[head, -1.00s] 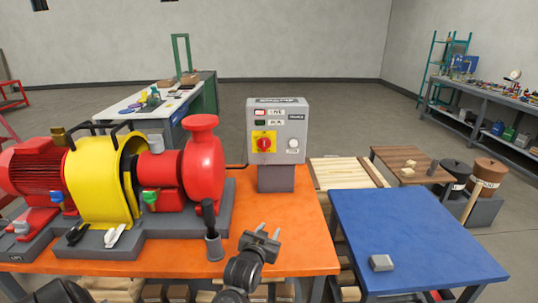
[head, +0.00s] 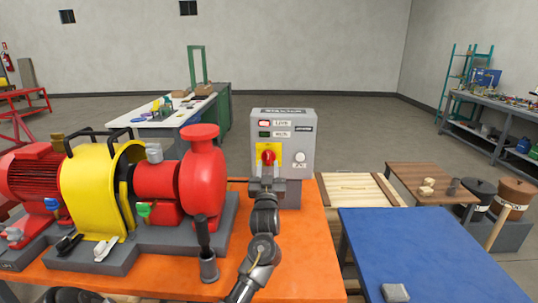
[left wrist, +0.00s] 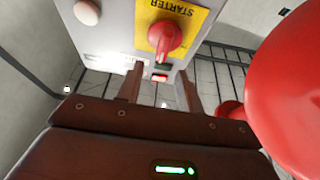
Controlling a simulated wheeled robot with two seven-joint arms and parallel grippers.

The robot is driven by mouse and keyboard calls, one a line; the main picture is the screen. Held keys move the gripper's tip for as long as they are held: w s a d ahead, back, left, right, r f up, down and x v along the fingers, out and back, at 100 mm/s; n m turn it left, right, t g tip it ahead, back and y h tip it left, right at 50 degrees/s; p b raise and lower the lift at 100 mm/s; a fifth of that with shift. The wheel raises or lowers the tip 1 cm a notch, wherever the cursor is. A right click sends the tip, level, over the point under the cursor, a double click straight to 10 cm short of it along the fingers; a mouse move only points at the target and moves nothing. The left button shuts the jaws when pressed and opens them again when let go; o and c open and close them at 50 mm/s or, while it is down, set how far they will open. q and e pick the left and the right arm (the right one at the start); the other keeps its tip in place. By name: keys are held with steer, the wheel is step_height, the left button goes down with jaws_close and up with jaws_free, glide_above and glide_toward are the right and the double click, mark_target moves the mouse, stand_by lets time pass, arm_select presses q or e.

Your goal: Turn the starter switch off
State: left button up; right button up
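The starter switch (head: 268,156) is a red knob on a yellow plate, on the front of a grey control box (head: 298,133) at the back of the orange bench. In the left wrist view the knob (left wrist: 165,38) shows large and upside down, its plate lettered STARTER. My left gripper (head: 267,181) is just in front of the box, slightly below the knob in the head view. In the left wrist view its two fingers (left wrist: 162,85) stand apart with nothing held between them. Contact with the knob cannot be made out. My right gripper is out of view.
A red lamp (head: 264,123) glows on the box above a dark green one (head: 264,135). The red pump (head: 203,180) and yellow guard (head: 92,192) crowd the left. An upright dark lever (head: 203,236) stands left of my arm. A blue table (head: 425,250) is at right.

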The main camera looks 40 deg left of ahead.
mark_target(268, 154)
arm_select(q)
steer(key=x, duration=0.4)
steer(key=shift+r+p, duration=0.2)
steer(key=shift+p, duration=0.2)
steer(key=shift+w+a+r, duration=0.1)
steer(key=shift+w+a, duration=0.3)
steer(key=shift+w, duration=0.05)
jaws_close()
